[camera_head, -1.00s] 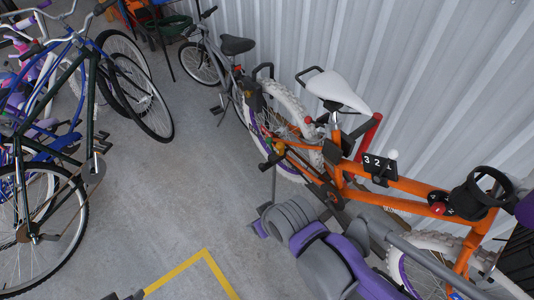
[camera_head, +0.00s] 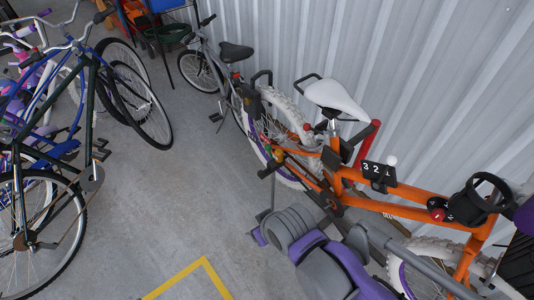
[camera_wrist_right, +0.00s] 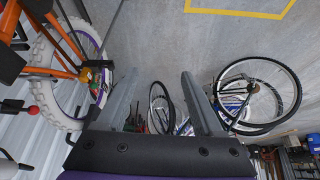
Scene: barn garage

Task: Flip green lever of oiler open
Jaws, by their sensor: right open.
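An orange bike (camera_head: 405,190) with a white saddle stands by the corrugated wall. A small part with green and yellow-orange colours (camera_head: 275,152), perhaps the oiler, sits near its rear wheel. It also shows in the right wrist view (camera_wrist_right: 97,76), left of my fingers. Its lever is too small to make out clearly. My right gripper (camera_wrist_right: 157,78) is open and empty, its two grey fingers pointing over the floor. It is apart from the coloured part. My left gripper is not in view.
A black box marked with digits (camera_head: 379,173) is on the orange frame. A grey bike (camera_head: 215,75) stands behind. Several bikes (camera_head: 75,130) crowd the left side. The concrete floor (camera_head: 190,205) between is clear, with a yellow line (camera_head: 190,275).

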